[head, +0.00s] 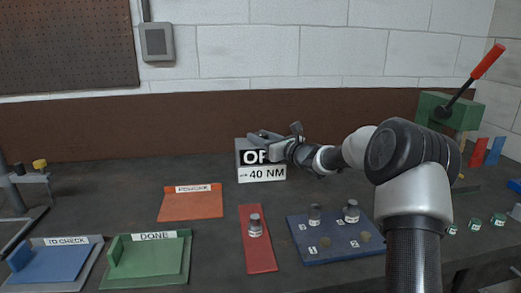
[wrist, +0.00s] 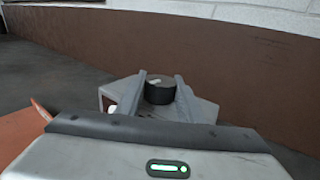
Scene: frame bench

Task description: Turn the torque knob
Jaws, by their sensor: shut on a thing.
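The torque box (head: 242,173) stands on the bench near the middle of the head view. It is grey, with a dark panel partly reading "OF" and a white label reading "40 NM". My gripper (head: 262,136) reaches in from the right over its top and hides part of the panel. In the wrist view the round black torque knob (wrist: 160,91) sits between the two grey fingers, on top of the pale box (wrist: 201,111). My gripper is shut on the knob. A light mark shows on the knob's top.
An orange tray (head: 190,205), a red strip (head: 260,250) with a grey weight-like piece, and a blue board (head: 330,258) with several pieces lie in front. A green press (head: 445,110) stands right.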

